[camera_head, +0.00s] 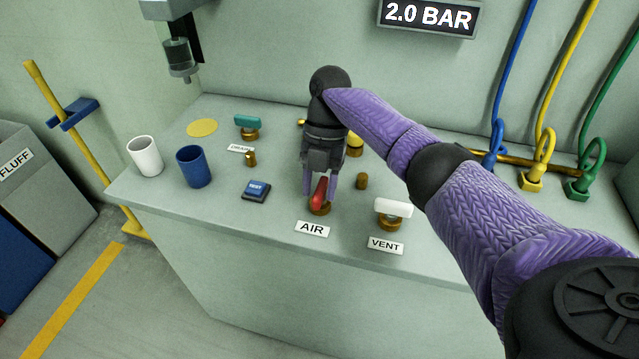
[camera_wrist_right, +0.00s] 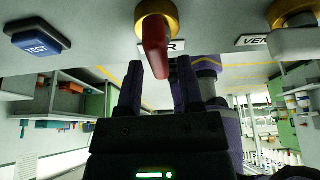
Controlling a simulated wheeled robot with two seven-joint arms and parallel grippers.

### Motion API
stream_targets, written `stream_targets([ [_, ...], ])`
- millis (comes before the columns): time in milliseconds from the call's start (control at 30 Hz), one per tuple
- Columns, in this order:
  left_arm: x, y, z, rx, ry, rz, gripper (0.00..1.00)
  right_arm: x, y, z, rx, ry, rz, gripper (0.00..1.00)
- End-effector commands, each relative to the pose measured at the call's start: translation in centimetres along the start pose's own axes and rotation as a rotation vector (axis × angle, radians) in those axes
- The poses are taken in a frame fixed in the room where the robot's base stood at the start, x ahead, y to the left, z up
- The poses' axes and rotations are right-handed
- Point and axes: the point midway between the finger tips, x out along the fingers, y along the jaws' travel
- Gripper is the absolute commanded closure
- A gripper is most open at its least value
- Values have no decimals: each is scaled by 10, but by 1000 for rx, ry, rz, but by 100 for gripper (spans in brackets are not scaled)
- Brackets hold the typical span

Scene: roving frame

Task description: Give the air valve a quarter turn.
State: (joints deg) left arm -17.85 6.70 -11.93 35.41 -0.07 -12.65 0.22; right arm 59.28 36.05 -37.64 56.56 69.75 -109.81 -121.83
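The air valve has a red lever handle (camera_head: 318,193) on a brass base (camera_head: 320,209), behind the AIR label (camera_head: 312,229) on the bench. The red handle points toward my gripper in the right wrist view (camera_wrist_right: 155,48). My right gripper (camera_head: 319,186) reaches down over it with its two purple fingers apart. In the right wrist view the handle's end lies between the fingertips (camera_wrist_right: 157,72), close to the right-hand finger; I cannot tell if they touch. Part of the handle is hidden by the fingers in the head view. My left gripper is not in view.
A white-handled VENT valve (camera_head: 393,208) stands close on the right, a teal-handled DRAIN valve (camera_head: 247,122) behind left. A blue TEST button (camera_head: 256,190), blue cup (camera_head: 194,167) and white cup (camera_head: 145,156) are left. A display (camera_head: 428,16) reads 2.0 BAR. Brass pegs stand nearby.

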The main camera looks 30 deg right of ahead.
Motion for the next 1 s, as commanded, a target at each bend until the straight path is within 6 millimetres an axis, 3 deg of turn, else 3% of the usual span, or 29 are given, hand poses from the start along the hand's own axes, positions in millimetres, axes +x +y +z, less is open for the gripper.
stream_targets([
  [367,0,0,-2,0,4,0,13,-5,0,0,2,0,1,41],
  [567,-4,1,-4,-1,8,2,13,-49,1,0,1,-2,4,41],
  [700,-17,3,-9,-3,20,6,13,-85,1,-2,3,-1,3,41],
  [1000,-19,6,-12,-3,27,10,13,-99,0,0,0,1,-1,41],
])
